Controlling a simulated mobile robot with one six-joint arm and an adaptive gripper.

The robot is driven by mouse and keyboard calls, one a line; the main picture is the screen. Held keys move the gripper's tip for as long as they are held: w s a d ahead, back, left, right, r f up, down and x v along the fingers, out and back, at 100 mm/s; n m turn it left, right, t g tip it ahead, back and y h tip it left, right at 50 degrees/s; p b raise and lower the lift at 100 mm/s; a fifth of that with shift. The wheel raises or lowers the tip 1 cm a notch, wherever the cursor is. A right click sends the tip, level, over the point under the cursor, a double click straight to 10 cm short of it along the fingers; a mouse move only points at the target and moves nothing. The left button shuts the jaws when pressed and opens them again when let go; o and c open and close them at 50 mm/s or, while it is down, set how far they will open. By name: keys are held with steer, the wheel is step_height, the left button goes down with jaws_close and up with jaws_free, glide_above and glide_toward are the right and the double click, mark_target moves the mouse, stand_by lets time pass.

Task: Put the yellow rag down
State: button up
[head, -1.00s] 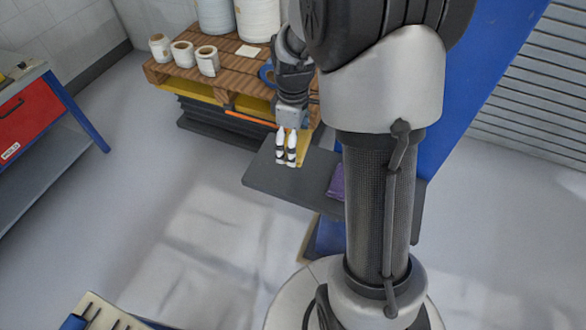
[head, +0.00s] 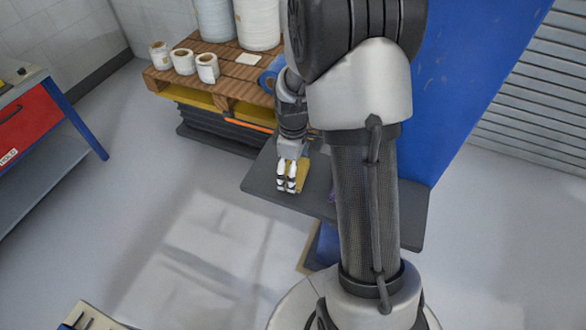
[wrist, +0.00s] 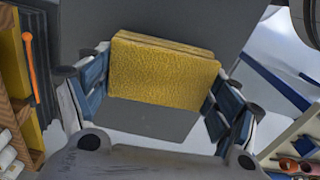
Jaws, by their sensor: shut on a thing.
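The yellow rag (wrist: 160,72) is a folded, textured block in the wrist view. It spans the gap between the two fingers of my gripper (wrist: 155,90), which are shut on its left and right ends. In the head view my gripper (head: 287,178) is over the grey shelf (head: 262,188), near its left part. The yellow rag (head: 302,174) shows only partly there, behind and to the right of the fingers. I cannot tell whether the rag touches the shelf.
A wooden pallet (head: 222,66) with white rolls (head: 208,68) stands behind the shelf. A purple thing (head: 332,192) lies on the shelf, mostly hidden by my arm. A blue panel (head: 465,80) rises at the right. A red drawer cabinet (head: 28,118) stands at the left.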

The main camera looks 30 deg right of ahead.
steer(key=shift+f, duration=0.25)
steer(key=o, duration=1.2)
steer(key=shift+o, duration=0.2)
step_height(320, 180, up, 17)
steer(key=p, duration=0.4)
steer(key=s+a+r+m+t, duration=0.2)
steer(key=s+a+r+m, duration=0.1)
steer(key=s+a+r, duration=0.5)
steer(key=s+a+r+m+t, duration=0.1)
steer(key=s+a+m, duration=0.1)
steer(key=s, duration=0.4)
steer(key=s+a+r+m+t, duration=0.1)
steer(key=s+a+m, duration=0.1)
steer(key=s, duration=0.3)
steer(key=shift+s+r+m+t+p, duration=0.15)
steer(key=shift+s+m+t+p, duration=0.2)
steer(key=shift+m, duration=0.45)
steer(key=shift+a, duration=0.1)
